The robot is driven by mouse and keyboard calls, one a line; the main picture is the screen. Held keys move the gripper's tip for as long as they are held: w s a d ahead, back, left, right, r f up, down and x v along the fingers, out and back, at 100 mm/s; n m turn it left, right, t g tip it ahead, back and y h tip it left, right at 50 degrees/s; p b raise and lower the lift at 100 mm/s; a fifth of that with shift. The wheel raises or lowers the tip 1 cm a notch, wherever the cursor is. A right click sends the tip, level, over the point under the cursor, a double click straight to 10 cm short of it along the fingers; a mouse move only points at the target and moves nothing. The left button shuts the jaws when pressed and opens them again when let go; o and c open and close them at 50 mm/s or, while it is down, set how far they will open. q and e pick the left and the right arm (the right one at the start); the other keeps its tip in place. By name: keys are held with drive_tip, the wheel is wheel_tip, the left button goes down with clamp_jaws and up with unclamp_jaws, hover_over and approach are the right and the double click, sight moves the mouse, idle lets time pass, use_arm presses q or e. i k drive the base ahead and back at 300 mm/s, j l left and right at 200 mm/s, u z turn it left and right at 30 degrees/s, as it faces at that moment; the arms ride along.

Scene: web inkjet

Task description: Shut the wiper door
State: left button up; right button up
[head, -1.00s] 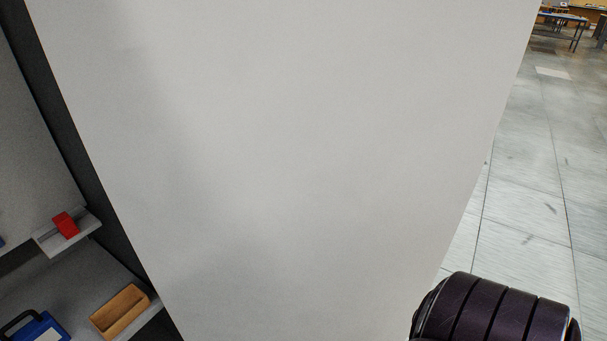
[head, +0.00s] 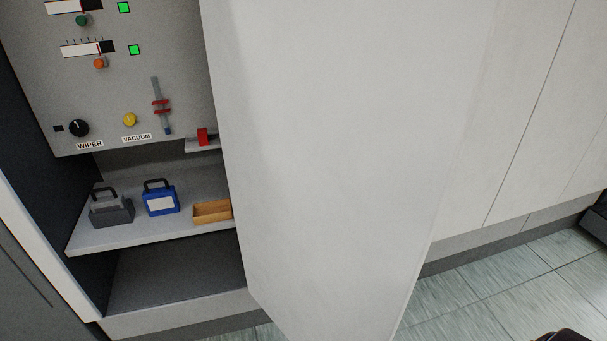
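The wiper door (head: 330,160) is a large pale grey panel that stands open, hinged on the right side of the open bay. It hides the right part of the bay. Inside the bay is a control panel (head: 110,100) with a "WIPER" label (head: 90,146) under a black knob (head: 79,128) and a "VACUUM" label (head: 137,138) under a yellow button (head: 129,119). Neither gripper shows. A dark piece of my arm is just visible at the bottom right edge.
A shelf (head: 150,236) in the bay holds a grey caddy (head: 111,209), a blue case (head: 160,200) and a wooden tray (head: 212,212). Closed cabinet panels (head: 530,120) stand to the right. Tiled floor (head: 480,290) is clear at lower right.

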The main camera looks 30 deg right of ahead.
sight(344, 126)
drive_tip(key=l+u, duration=0.2)
drive_tip(key=l, duration=0.2)
drive_tip(key=k+l+u, duration=0.15)
drive_tip(key=l, duration=0.2)
drive_tip(key=k+l+u, duration=0.2)
drive_tip(key=l, duration=0.15)
drive_tip(key=l+u, duration=0.15)
drive_tip(key=l, duration=0.25)
drive_tip(key=i+l+u, duration=0.15)
drive_tip(key=l, duration=0.3)
drive_tip(key=l+u, duration=0.1)
drive_tip(key=l, duration=0.4)
drive_tip(key=i+l+u, duration=0.15)
drive_tip(key=l, duration=0.35)
drive_tip(key=k+l+z, duration=0.1)
drive_tip(key=k, duration=0.5)
